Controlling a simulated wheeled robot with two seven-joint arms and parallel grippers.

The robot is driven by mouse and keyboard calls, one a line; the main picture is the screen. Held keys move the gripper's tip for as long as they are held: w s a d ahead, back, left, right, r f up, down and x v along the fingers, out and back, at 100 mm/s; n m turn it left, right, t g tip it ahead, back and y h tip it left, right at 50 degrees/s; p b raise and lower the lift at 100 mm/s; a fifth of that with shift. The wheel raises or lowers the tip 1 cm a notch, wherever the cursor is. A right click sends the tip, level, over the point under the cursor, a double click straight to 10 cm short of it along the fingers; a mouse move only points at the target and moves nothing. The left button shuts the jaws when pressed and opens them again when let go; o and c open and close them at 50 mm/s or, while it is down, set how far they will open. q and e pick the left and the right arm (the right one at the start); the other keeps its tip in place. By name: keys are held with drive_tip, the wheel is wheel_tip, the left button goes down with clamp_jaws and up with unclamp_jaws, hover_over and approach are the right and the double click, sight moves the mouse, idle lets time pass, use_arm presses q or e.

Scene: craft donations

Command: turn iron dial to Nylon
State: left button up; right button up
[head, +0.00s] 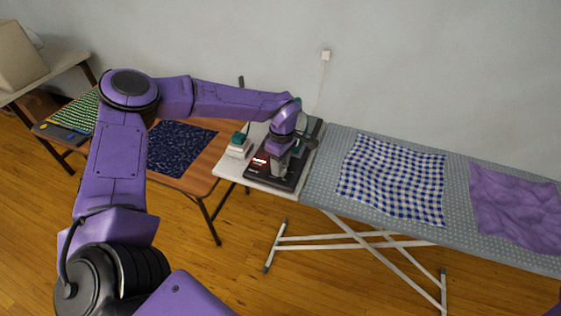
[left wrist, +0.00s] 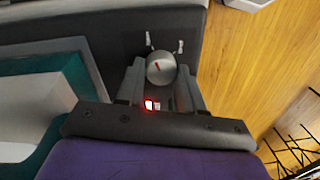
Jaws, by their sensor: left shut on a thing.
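The iron's dark base (head: 290,182) stands on the white end shelf at the left end of the ironing board. Its round grey dial (left wrist: 160,69) with a red pointer mark shows in the left wrist view. The pointer aims roughly up in that picture, a little left, between small pale marks on the dark panel. The setting names cannot be read. My left gripper (left wrist: 160,84) is shut on the dial, one finger at each side; in the head view it (head: 277,170) reaches down over the base and hides the dial. My right gripper is not in view.
A small white and teal item (head: 238,147) stands left of the base. The ironing board (head: 318,185) holds a blue checked cloth (head: 393,178) and a purple cloth (head: 515,207). A wooden table (head: 205,178) with dark blue fabric (head: 180,149) stands to the left.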

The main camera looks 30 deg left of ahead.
use_arm(q)
drive_tip(key=shift+w+r, duration=0.1)
idle(0.3)
drive_tip(key=o, duration=1)
drive_tip(key=r, duration=0.3)
drive_tip(key=r+b, duration=0.1)
drive_tip(key=r, duration=0.3)
drive_tip(key=r+b, duration=0.1)
drive_tip(key=r, duration=0.2)
drive_tip(key=shift+w+r, duration=0.25)
drive_tip(key=shift+f, duration=0.1)
